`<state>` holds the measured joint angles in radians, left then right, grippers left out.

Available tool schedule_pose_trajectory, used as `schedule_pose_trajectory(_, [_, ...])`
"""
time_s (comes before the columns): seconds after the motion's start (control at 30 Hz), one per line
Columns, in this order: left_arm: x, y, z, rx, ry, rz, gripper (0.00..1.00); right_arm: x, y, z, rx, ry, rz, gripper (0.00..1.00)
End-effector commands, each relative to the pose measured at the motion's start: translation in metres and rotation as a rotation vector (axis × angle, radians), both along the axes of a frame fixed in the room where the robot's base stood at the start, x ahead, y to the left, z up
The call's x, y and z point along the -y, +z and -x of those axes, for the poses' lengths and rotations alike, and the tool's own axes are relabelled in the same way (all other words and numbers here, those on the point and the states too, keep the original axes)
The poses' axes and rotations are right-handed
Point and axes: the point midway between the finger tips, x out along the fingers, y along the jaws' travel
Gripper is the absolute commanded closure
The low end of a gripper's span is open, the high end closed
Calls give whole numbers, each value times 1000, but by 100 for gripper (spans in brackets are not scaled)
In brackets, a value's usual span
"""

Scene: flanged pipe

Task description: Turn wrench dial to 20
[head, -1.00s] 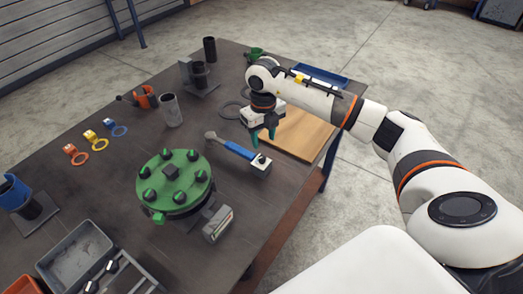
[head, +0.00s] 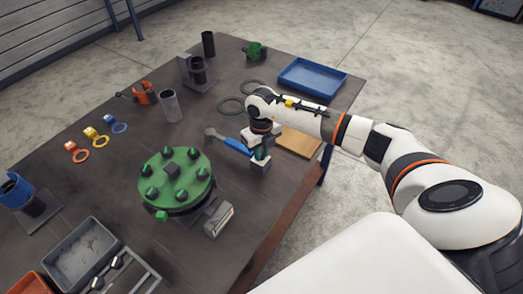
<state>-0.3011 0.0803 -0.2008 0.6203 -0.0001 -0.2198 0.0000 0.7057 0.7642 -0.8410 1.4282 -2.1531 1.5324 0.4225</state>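The wrench (head: 236,146), with a grey head and a blue handle, lies on the dark table right behind the green flange. Its handle end has a dark grey block (head: 260,169), where a dial would be too small to read. My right gripper (head: 260,156) points down over this handle end, right at the block. Its fingers are mostly hidden by the wrist, so I cannot tell whether they are open or touching. My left gripper is out of view.
The green bolted flange (head: 176,178) stands nearby on the table (head: 120,215), with a grey gauge-like box (head: 218,219) beside it. A wooden board (head: 299,142) and a blue tray (head: 312,78) lie to the right.

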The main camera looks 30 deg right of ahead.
Motion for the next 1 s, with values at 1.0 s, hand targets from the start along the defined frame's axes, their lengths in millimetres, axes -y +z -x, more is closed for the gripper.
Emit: schedule_pose_trajectory(1.0, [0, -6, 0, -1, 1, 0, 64, 0, 1, -1, 2, -473, 0, 100])
